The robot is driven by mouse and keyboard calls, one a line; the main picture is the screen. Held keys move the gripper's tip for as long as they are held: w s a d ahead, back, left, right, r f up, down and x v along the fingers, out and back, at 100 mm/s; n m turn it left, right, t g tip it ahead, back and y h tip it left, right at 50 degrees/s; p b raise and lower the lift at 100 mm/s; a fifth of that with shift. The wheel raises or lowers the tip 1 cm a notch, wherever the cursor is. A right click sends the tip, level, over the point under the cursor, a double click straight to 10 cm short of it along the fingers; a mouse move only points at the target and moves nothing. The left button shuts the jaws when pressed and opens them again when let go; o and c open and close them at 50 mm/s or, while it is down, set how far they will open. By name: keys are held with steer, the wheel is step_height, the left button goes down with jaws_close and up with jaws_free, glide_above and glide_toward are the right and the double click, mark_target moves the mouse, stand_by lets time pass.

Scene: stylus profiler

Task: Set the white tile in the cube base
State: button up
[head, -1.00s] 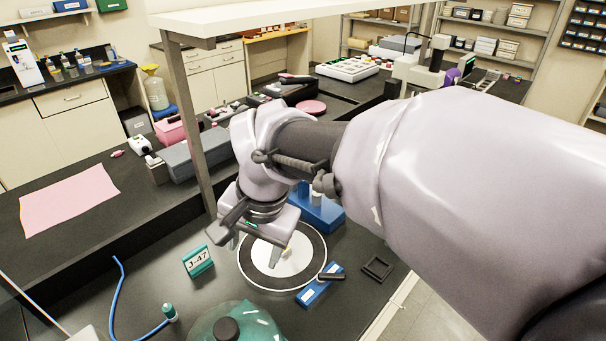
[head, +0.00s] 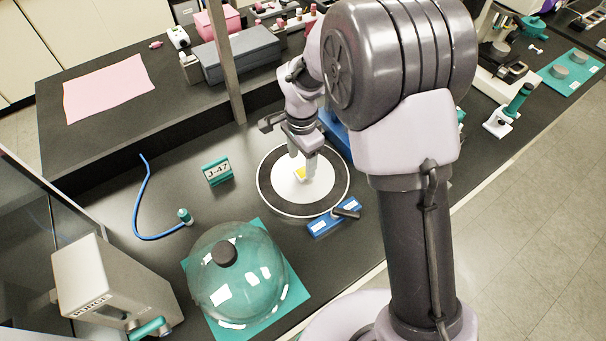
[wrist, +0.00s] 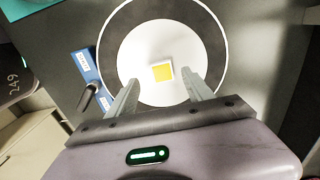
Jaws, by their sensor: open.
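A small white square piece with a yellow patch on top (wrist: 163,72) lies on the round white plate (wrist: 137,47), near its middle, in the wrist view. I cannot tell whether it is the white tile, and I cannot make out the cube base. The yellow patch also shows in the head view (head: 300,172). My gripper (wrist: 164,82) is open, with one finger on each side of the piece in the wrist view. I cannot tell whether they touch it. In the head view my gripper (head: 306,165) hangs low over the plate.
A dark ring with a white rim (head: 272,190) surrounds the plate. A blue holder with a dark handle (head: 325,222) lies near its front edge.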

mark_target(301, 173)
step_height(301, 173, down, 5)
steer(key=shift+w+a+r+b, duration=0.1)
steer(key=shift+b, duration=0.65)
steer(key=shift+r, duration=0.1)
steer(key=c, duration=0.3)
jaws_close()
steer(key=r, duration=0.1)
steer(key=r+p, duration=0.1)
steer(key=r, duration=0.2)
steer(key=shift+s+p, duration=0.3)
steer(key=s+r, duration=0.1)
steer(key=s, duration=1.4)
steer(key=shift+s+a+p, duration=0.2)
steer(key=shift+a+p, duration=0.1)
steer(key=shift+a, duration=0.05)
